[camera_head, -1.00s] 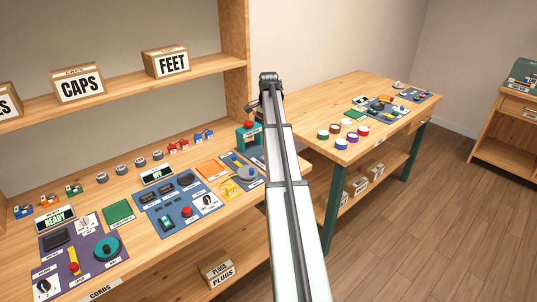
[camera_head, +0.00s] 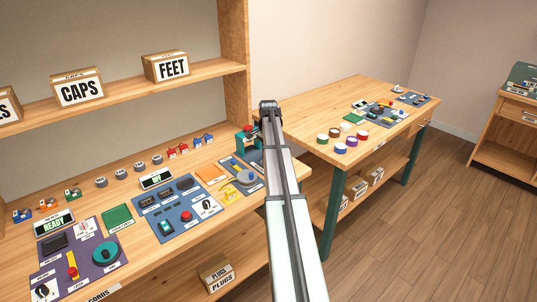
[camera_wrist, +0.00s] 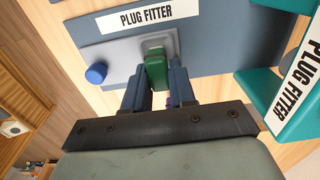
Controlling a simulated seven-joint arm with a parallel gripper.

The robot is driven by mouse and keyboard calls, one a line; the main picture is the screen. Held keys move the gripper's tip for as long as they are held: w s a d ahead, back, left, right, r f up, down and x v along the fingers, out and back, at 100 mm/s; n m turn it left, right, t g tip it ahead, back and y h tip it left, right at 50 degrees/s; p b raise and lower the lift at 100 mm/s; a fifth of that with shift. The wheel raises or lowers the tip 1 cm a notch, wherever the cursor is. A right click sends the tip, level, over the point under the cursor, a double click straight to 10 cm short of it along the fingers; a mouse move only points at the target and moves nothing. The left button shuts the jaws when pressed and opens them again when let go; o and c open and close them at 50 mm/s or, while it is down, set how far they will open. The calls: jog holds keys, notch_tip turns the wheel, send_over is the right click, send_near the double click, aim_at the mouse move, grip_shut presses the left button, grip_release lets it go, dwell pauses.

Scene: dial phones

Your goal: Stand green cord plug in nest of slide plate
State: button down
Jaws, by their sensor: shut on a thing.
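In the wrist view the green cord plug (camera_wrist: 157,72) is between the two fingers of my gripper (camera_wrist: 157,86), which is shut on it. The slide plate (camera_wrist: 118,50) is a light grey plate with a blue knob (camera_wrist: 96,73) at its left end. Its nest (camera_wrist: 153,43) is a paler raised block just beyond the plug. The plug overlaps the nest's near edge; I cannot tell whether it is seated in it. In the head view my arm hides the gripper and the plug beside the teal plug fitter (camera_head: 243,141).
The plug fitter's teal body (camera_wrist: 258,92) stands close to the right of my fingers. A blue station mat (camera_head: 178,219) and a purple mat (camera_head: 76,262) lie left on the bench. Several coloured caps (camera_head: 340,148) stand on the right table.

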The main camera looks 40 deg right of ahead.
jog(key=shift+f, duration=0.15)
jog(key=c, duration=0.9)
grip_release()
jog(key=shift+f, duration=0.1)
notch_tip(320, 180, up, 12)
jog(key=shift+r, duration=0.25)
dwell(0.3)
